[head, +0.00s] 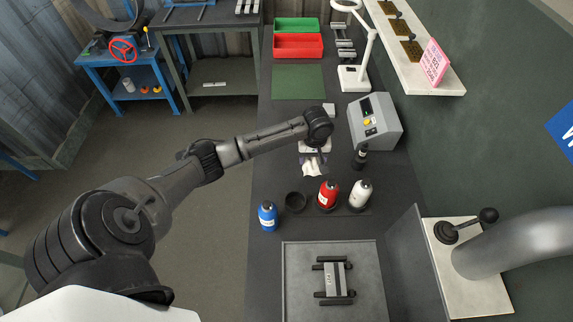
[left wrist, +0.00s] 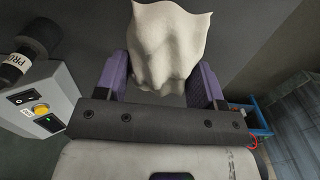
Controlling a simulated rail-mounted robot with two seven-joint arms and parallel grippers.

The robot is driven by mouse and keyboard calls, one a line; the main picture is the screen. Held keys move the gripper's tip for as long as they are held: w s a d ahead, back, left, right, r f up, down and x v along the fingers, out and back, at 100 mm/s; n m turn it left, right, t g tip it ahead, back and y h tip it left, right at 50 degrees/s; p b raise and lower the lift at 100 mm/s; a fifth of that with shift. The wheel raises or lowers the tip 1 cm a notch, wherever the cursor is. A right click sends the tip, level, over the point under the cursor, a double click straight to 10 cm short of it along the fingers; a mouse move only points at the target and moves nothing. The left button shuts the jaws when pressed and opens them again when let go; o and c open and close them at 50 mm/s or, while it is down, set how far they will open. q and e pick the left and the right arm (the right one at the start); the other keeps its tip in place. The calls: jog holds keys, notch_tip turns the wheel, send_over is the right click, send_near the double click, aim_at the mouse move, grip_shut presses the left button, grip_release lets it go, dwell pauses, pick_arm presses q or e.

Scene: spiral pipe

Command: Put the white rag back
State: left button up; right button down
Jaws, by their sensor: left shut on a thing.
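The white rag (left wrist: 168,45) hangs between the purple fingers of my left gripper (left wrist: 160,75) in the left wrist view. It looks crumpled and drapes from the grip. In the head view the rag (head: 312,168) shows below the wrist of my left arm, and my left gripper (head: 312,158) is shut on it above the dark bench. The fingertips are partly hidden by the rag and the wrist. My right gripper is in neither view.
A blue bottle (head: 268,215), a black bowl (head: 295,202), a red bottle (head: 327,194) and a white bottle (head: 360,194) stand nearer. A grey device (head: 375,122) and black bottle (head: 360,157) are to the right. A grey tray (head: 300,300) holds a metal fixture (head: 333,280).

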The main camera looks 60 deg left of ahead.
pick_arm(q)
send_over(286, 163)
jog(key=d, duration=0.2)
jog(key=f, duration=0.5)
jog(key=shift+w+a+f+b, duration=0.2)
jog(key=shift+a+f+b, duration=0.05)
jog(key=shift+f+b, duration=0.15)
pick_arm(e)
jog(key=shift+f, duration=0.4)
pick_arm(q)
jog(key=shift+s+a+f, duration=0.2)
jog(key=shift+a+f, duration=0.2)
jog(key=shift+a, duration=0.25)
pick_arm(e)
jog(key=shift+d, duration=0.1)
pick_arm(q)
jog(key=shift+f+b, duration=0.4)
jog(key=shift+f, duration=1.5)
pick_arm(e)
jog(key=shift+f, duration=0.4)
pick_arm(q)
jog(key=shift+f, duration=0.2)
jog(key=o, duration=0.8)
jog(key=shift+o, duration=0.2)
